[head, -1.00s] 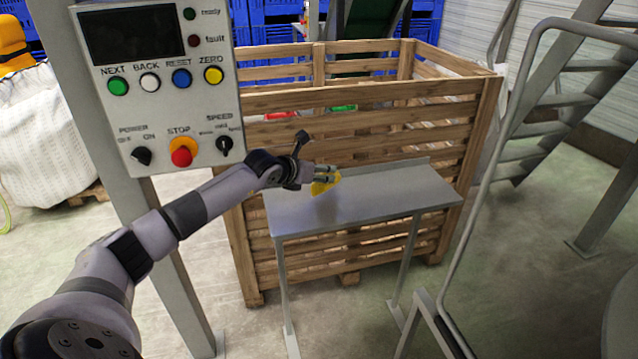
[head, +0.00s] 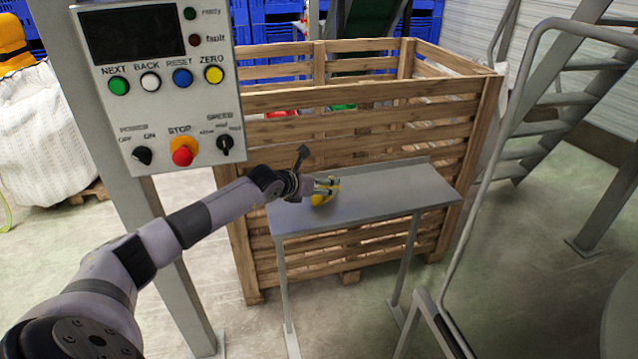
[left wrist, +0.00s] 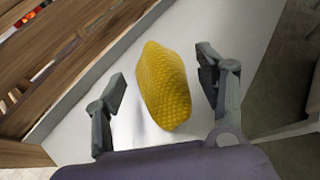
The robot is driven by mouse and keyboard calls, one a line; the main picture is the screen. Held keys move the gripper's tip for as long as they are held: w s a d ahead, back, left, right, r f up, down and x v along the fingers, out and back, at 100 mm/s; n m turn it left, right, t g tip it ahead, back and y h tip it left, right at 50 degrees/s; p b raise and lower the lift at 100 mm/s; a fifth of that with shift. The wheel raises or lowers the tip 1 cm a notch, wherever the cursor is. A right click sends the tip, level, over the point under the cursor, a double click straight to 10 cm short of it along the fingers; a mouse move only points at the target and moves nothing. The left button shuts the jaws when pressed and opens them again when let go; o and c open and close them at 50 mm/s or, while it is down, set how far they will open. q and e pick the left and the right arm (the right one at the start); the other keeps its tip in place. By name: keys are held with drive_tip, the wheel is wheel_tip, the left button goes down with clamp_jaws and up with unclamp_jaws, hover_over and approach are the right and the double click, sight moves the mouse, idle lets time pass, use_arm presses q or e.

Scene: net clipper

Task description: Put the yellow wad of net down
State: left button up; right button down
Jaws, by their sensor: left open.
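The yellow wad of net (head: 320,200) lies on the grey metal table (head: 390,192), near its left end. In the left wrist view the wad (left wrist: 164,86) shows a textured net surface and lies between the two fingers. My left gripper (head: 328,187) is at the wad, just above the table top. In the left wrist view the gripper (left wrist: 163,88) is open, with a gap between each finger and the wad. My right gripper is not in view.
A slatted wooden crate (head: 370,100) stands right behind the table. A control panel (head: 158,85) on a post stands at the left. A metal railing (head: 478,215) and stairs (head: 560,105) are at the right. The table's right half is clear.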

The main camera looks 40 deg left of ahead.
use_arm(q)
drive_tip(key=b+v, duration=0.1)
drive_tip(key=v, duration=1.1)
drive_tip(key=shift+b, duration=0.3)
drive_tip(key=shift+d, duration=0.1)
